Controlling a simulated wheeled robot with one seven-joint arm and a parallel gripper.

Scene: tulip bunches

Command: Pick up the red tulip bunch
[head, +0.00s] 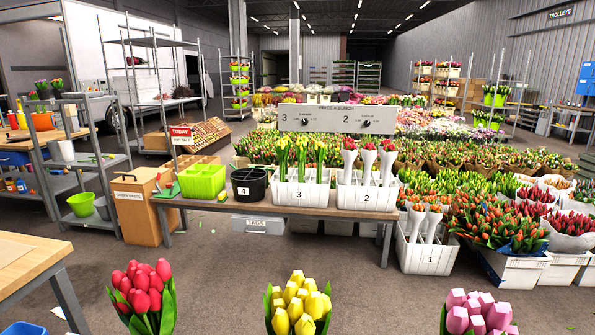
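A red tulip bunch (142,288) with green leaves stands upright at the bottom left of the head view, close to me. The frame's lower edge cuts it off, so its stems and whatever holds it are hidden. A yellow tulip bunch (298,302) is at the bottom middle, and a pink tulip bunch (479,312) is at the bottom right, also cut off. The three bunches are well apart from each other. My gripper does not show in this view.
A bench (215,206) ahead holds a green crate (202,182), a black container (249,185) and white crates 3 (298,194) and 2 (366,195). White crate 1 (428,257) stands on the floor. A wooden table corner (28,262) is at left. Open floor (240,260) lies between.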

